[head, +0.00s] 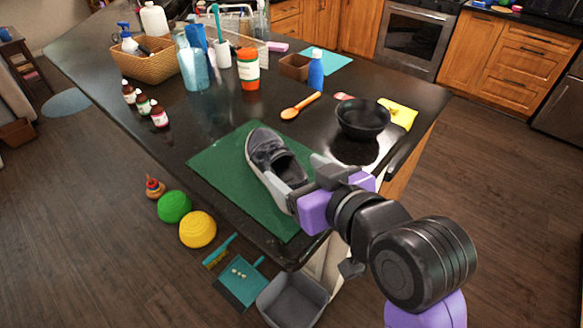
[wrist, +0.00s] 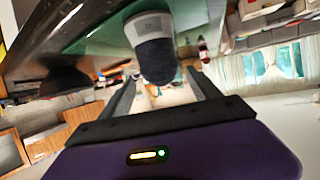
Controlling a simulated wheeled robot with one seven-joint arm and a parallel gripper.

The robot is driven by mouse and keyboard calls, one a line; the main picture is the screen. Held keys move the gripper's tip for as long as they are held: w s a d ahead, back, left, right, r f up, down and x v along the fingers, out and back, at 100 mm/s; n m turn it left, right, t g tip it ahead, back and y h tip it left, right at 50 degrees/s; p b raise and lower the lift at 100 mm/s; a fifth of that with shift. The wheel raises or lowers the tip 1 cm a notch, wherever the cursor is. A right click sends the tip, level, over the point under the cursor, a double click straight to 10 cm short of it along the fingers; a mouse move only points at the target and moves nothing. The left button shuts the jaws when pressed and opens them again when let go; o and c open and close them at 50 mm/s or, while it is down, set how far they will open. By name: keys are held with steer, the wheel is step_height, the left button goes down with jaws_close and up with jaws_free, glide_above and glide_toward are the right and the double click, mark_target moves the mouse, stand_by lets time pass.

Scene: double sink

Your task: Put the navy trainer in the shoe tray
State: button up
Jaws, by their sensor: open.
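The navy trainer (head: 271,160), dark with a pale sole, lies on a green mat (head: 222,164) on the black counter. One end of it points towards my gripper (head: 306,183). In the wrist view the trainer's rounded dark end (wrist: 157,62) shows between and just beyond the fingertips of my open gripper (wrist: 160,78). I cannot tell whether either finger touches it. A grey open tray (head: 293,302), which looks like the shoe tray, is on the floor below the counter's near edge and looks empty.
A black bowl (head: 362,118) and yellow cloth (head: 400,113) are right of the mat. A teal dustpan (head: 240,283), a yellow ball (head: 197,229) and a green ball (head: 174,206) are on the floor.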

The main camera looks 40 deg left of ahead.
steer(key=b+v, duration=0.1)
steer(key=v, duration=0.8)
steer(key=shift+d, duration=0.1)
steer(key=s+d+f+m+t+h, duration=0.3)
steer(key=d+f+m+t+h, duration=0.4)
steer(key=d+f+m, duration=0.75)
steer(key=s+d+f+t+h, duration=0.1)
steer(key=s+d+f+h, duration=0.1)
steer(key=s+d, duration=0.7)
steer(key=s+d+f+n+t+h, duration=0.1)
steer(key=s+d+f+h, duration=0.1)
steer(key=s+d, duration=0.8)
steer(key=shift+s+h, duration=0.7)
steer(key=shift+s, duration=0.05)
steer(key=o, duration=0.4)
steer(key=shift+s+r+n, duration=0.1)
steer(key=shift+s+n, duration=0.25)
steer(key=shift+c, duration=0.2)
